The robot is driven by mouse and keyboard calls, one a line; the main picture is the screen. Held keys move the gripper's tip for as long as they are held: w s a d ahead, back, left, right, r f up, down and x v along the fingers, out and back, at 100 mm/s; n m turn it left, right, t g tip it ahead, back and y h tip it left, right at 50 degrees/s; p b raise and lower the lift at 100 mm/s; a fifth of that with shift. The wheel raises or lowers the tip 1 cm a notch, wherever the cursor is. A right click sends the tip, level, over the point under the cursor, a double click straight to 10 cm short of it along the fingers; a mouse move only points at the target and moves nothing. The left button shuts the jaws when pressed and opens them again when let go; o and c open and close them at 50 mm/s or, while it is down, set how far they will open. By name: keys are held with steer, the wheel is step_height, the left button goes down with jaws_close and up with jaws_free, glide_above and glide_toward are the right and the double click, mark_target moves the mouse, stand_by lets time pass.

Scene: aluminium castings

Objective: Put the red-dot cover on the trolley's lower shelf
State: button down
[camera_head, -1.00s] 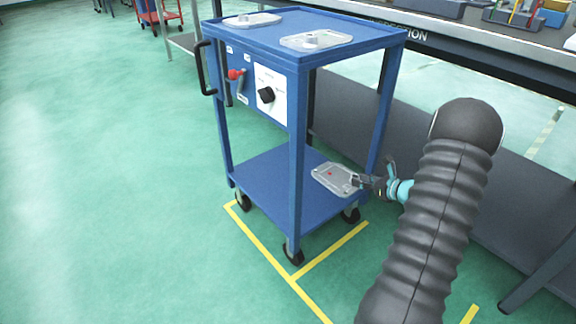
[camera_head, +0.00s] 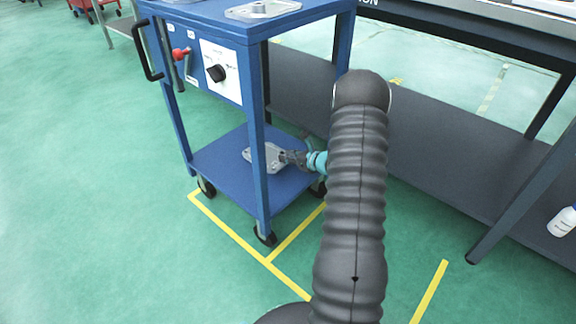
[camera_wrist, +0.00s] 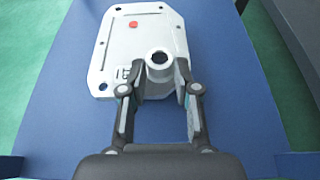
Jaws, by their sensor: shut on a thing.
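The red-dot cover (camera_head: 262,157), a light grey plate with clipped corners, is over the lower shelf (camera_head: 222,160) of the blue trolley (camera_head: 258,205). In the wrist view, the cover (camera_wrist: 150,30) shows its red dot and round boss, flat above the blue surface. My gripper (camera_head: 287,156) reaches in from the trolley's right side. Its fingers (camera_wrist: 157,75) are shut on the cover near the boss. Whether the cover touches the shelf is hard to tell. A trolley post partly hides the cover in the head view.
Another grey cover (camera_head: 262,10) lies on the trolley's top. A front panel carries a red-tipped lever (camera_head: 180,53) and black knob (camera_head: 216,73). A dark bench with a low shelf (camera_head: 430,160) stands to the right. The lower shelf's left part is clear.

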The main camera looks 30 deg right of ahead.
steer(key=shift+f+b, duration=0.3)
steer(key=shift+f, duration=1.65)
steer(key=c, duration=0.8)
jaws_free()
steer(key=shift+f, duration=0.1)
steer(key=shift+c, duration=0.2)
steer(key=p+v, duration=0.1)
steer(key=v, duration=1.1)
